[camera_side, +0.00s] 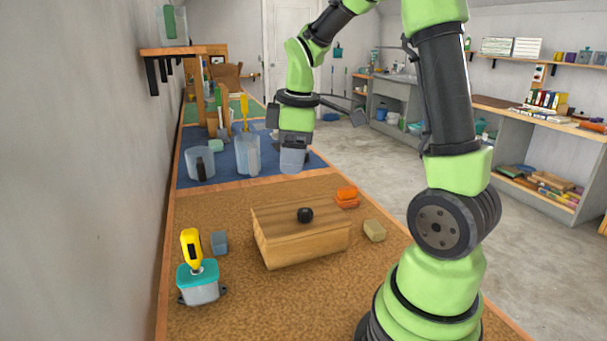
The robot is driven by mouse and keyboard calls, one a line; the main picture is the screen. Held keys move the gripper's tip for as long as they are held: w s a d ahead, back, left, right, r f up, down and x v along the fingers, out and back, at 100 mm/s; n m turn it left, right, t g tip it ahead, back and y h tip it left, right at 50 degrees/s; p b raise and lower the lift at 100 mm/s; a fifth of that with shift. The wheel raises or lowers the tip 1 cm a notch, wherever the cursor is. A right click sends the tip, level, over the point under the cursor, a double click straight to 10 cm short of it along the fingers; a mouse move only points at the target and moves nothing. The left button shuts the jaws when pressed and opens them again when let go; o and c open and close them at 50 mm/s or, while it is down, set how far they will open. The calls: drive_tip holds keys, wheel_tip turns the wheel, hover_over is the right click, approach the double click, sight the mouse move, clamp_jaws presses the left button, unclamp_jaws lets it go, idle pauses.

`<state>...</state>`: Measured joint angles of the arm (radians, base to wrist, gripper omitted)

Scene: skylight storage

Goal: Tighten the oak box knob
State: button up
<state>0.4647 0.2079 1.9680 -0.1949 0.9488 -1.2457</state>
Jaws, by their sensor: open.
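The oak box (300,240) is a light wooden box with a slanted top, standing on the brown cork-like bench top in the middle of the side view. Its knob (305,215) is small, round and black and sits on the top face. My gripper (292,162) points down, above and behind the box in the picture, near the blue mat. It is open and apart from the knob, with nothing seen in it. Its fingers are small and hard to make out.
A yellow-handled tool (191,249) stands in a teal-lidded grey container (199,284) at front left. A grey block (219,242), orange item (346,197) and tan block (374,230) flank the box. Clear containers (200,164) stand on the blue mat (222,175).

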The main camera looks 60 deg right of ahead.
sight(305, 211)
drive_tip(key=d+f+n+g, duration=0.1)
drive_tip(key=d+f, duration=0.2)
drive_tip(key=d+f+n, duration=0.2)
drive_tip(key=d+f, duration=0.1)
drive_tip(key=shift+f+g, duration=0.15)
drive_tip(key=shift+g, duration=0.25)
drive_tip(key=shift+f, duration=3.75)
drive_tip(key=shift+f, duration=0.1)
